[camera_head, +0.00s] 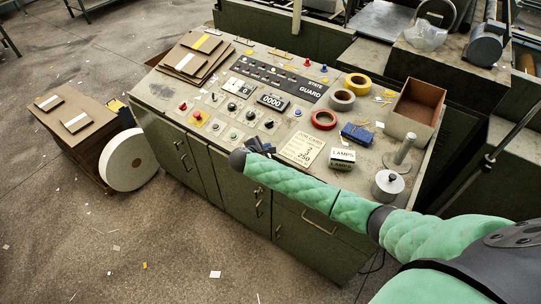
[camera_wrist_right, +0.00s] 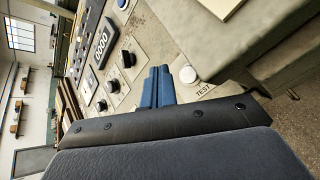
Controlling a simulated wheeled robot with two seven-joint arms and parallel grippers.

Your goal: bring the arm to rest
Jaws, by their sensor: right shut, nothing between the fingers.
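My right arm, in a green quilted sleeve, comes in from the lower right in the head view. Its gripper (camera_head: 260,147) is over the front edge of the control console (camera_head: 225,139), near the lower buttons. In the right wrist view the two blue fingers (camera_wrist_right: 158,86) lie together, shut and empty. They point at the panel beside a pale round button marked TEST (camera_wrist_right: 188,75). I cannot tell whether the fingertips touch the panel. My left gripper is in neither view.
Tape rolls (camera_head: 324,120), a blue box (camera_head: 357,135), a LAMPS box (camera_head: 342,158), an open carton (camera_head: 413,106) and a metal weight (camera_head: 388,184) stand on the console's right part. Greyboard sheets (camera_head: 191,58) lie at its back left.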

